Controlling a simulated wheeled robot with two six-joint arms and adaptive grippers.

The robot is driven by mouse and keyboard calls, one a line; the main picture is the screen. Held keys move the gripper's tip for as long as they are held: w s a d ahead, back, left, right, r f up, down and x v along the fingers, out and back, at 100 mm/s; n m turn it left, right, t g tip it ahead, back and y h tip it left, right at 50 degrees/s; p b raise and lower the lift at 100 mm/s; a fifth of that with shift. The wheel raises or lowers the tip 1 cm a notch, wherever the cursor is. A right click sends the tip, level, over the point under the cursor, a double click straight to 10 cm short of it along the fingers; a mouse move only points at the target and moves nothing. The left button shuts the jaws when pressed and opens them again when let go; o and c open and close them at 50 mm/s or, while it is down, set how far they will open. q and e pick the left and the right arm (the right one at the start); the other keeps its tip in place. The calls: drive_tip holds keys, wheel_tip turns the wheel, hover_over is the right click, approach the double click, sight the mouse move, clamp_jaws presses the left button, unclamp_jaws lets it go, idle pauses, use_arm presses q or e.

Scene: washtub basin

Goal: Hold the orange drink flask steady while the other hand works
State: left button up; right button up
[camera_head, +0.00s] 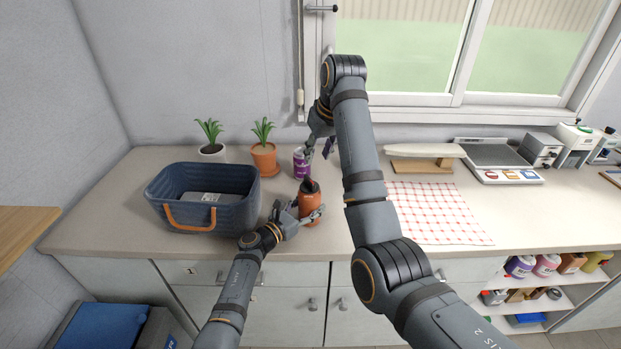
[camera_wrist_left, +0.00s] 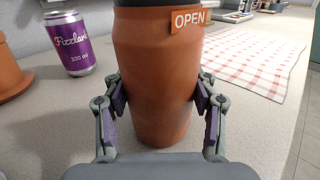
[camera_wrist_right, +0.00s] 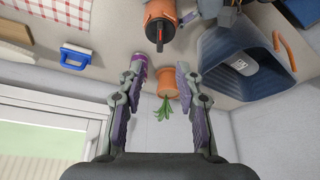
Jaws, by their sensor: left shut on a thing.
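The orange drink flask (camera_head: 309,206) stands upright on the counter, with a dark top and an "OPEN" tag seen in the left wrist view (camera_wrist_left: 157,80). My left gripper (camera_head: 308,213) is shut around the flask's body, one finger on each side. The flask also shows at the top of the right wrist view (camera_wrist_right: 160,32). My right gripper (camera_wrist_right: 158,85) is open with nothing held between its fingers. In the head view it hangs above and behind the flask, near the purple can (camera_head: 301,166).
A blue basket (camera_head: 170,218) stands left of the flask. A potted plant (camera_head: 264,158) and another in a white pot (camera_head: 212,150) are behind. A checked cloth (camera_head: 437,215) lies to the right. A blue-handled item (camera_wrist_right: 74,57) shows in the right wrist view.

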sight(310, 180)
drive_tip(key=x, duration=1.2)
drive_tip(key=shift+s, duration=0.1)
drive_tip(key=shift+c, duration=0.3)
clamp_jaws()
